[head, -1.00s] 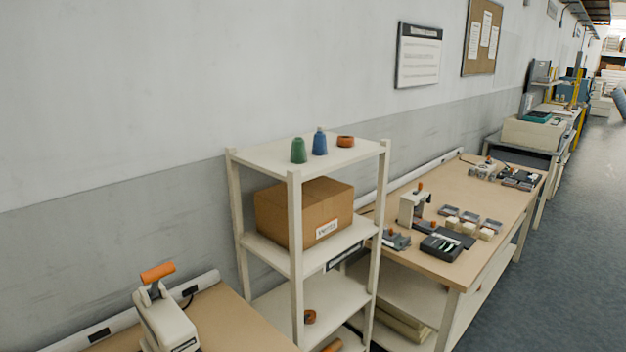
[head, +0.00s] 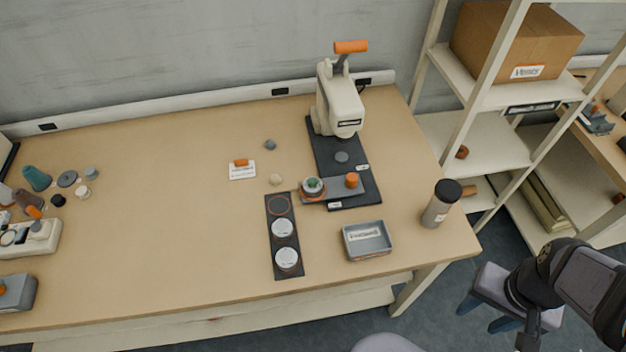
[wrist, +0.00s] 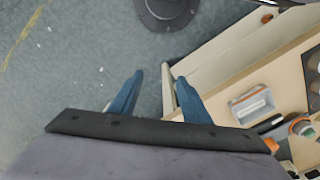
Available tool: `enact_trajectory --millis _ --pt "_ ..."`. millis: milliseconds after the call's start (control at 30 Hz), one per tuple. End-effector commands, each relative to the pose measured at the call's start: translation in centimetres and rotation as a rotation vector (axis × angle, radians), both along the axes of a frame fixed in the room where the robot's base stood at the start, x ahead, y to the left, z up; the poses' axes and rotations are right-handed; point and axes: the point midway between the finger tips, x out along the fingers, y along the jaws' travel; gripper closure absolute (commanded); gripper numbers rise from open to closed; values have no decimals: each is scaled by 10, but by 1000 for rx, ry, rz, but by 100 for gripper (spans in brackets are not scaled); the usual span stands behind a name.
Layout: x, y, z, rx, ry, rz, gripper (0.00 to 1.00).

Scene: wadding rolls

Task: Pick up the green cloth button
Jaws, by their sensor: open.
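The green cloth button (head: 313,183) is a small green round piece on a grey and reddish round die, at the left end of the dark slide of the press (head: 341,100). In the wrist view a small green patch (wrist: 301,122) at the right edge looks like it, partly cut off. My gripper (head: 485,314) is at the lower right of the head view, off the table's front edge and well apart from the button. Its blue fingers show in the wrist view (wrist: 159,77), spread apart with only floor and table structure beyond them.
An orange knob (head: 352,180) stands right of the button. A grey tray (head: 367,240) and a dark-capped bottle (head: 440,204) stand nearer the front right edge. A black strip with round discs (head: 270,238) lies left of the tray. A shelf rack (head: 473,88) rises at the right.

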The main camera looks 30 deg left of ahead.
Motion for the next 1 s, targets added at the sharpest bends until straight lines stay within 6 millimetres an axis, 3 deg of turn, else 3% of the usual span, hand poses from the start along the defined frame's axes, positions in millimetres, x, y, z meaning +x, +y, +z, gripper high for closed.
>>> enact_trajectory --millis 533,667,867,1000 --pt "0 0 0 0 0 0 56" --pt "9 5 2 -4 -2 6 56" --pt "54 39 13 -24 -20 24 56" --pt "98 94 22 -44 -49 35 56"
